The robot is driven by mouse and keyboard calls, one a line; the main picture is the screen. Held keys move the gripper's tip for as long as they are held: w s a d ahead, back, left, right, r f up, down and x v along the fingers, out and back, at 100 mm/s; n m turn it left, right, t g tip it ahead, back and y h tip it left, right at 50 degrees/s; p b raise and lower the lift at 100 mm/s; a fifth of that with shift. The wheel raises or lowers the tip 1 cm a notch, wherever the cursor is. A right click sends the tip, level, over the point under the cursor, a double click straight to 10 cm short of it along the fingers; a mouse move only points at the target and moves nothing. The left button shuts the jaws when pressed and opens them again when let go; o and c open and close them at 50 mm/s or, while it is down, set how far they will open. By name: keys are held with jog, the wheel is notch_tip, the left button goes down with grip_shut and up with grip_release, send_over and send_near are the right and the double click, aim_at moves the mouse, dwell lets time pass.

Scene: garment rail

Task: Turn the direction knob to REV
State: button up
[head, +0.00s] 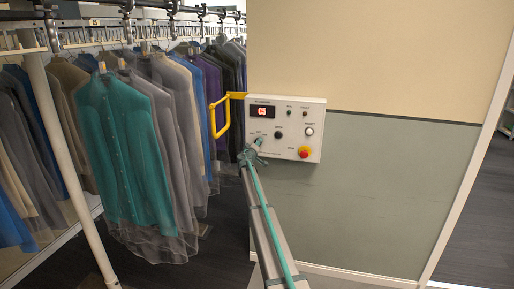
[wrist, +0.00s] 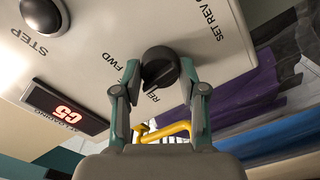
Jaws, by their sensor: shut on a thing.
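The control panel (head: 285,148) is a white box on the wall, with a red display reading C5. In the wrist view the round black direction knob (wrist: 160,58) sits between the fingertips, near the printed FWD label and another label beginning "RE" that is partly covered. My gripper (wrist: 160,72) is shut on the knob, one finger on each side. I cannot clearly tell which label the knob points to. In the head view my gripper (head: 252,151) is at the panel's lower left and hides the knob.
A red stop button on yellow (head: 304,152) is at the panel's lower right. A yellow hook-shaped bar (head: 213,118) sticks out left of the panel. Bagged garments (head: 125,150) hang from the rail further left. The wall right of the panel is bare.

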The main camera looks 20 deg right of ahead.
jog(key=shift+n+b, duration=3.45)
jog(key=shift+n, duration=0.05)
jog(key=o, duration=1.1)
jog(key=shift+o, duration=0.2)
jog(key=shift+s+a, duration=0.1)
jog(key=v, duration=1.1)
jog(key=shift+s+a, duration=0.25)
jog(key=shift+s, duration=0.05)
